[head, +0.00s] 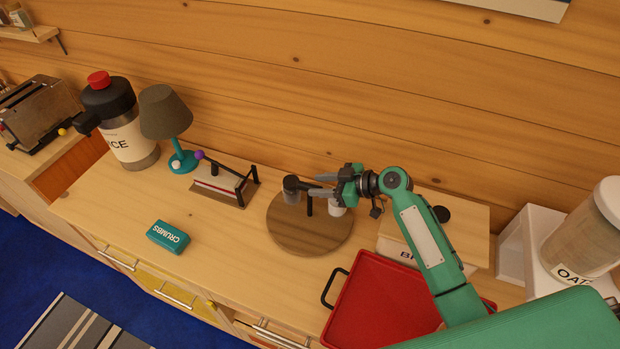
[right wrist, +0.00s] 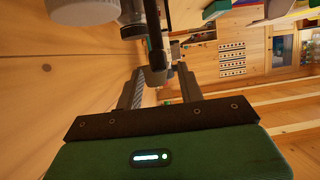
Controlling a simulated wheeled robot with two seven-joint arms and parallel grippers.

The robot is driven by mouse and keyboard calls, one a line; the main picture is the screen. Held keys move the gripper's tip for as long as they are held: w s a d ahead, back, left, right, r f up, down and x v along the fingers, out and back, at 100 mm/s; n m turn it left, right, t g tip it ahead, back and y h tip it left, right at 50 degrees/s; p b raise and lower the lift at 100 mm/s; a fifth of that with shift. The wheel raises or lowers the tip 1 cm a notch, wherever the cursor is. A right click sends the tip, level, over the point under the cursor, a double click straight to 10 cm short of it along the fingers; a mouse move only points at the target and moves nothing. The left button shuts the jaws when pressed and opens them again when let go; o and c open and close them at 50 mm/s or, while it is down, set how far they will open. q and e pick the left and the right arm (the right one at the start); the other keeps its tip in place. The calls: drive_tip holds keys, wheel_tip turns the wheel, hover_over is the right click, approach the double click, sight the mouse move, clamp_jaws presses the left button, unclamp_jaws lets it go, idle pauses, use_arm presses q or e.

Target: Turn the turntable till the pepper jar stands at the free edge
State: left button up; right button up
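The round brown wooden turntable (head: 308,236) lies on the counter. A grey jar with a dark lid (head: 291,196) stands at its back left, and a white jar (head: 337,208) stands at its right, partly hidden by my gripper. No label is readable, so I cannot tell for sure which is the pepper jar. A black upright post (head: 309,207) stands between the jars. My right gripper (head: 318,184) reaches in from the right over the turntable, fingers apart. In the right wrist view the post (right wrist: 157,62) shows between the two fingers. My left gripper is out of view.
A red tray (head: 375,300) with a black handle stands right in front of the turntable. A lidded wooden box (head: 455,215) and a white stand with an oats jar (head: 585,235) are at right.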

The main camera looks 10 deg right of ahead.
sight(311, 185)
drive_tip(key=shift+p+x, duration=0.45)
drive_tip(key=shift+x, duration=1.4)
drive_tip(key=shift+s, duration=0.1)
clamp_jaws()
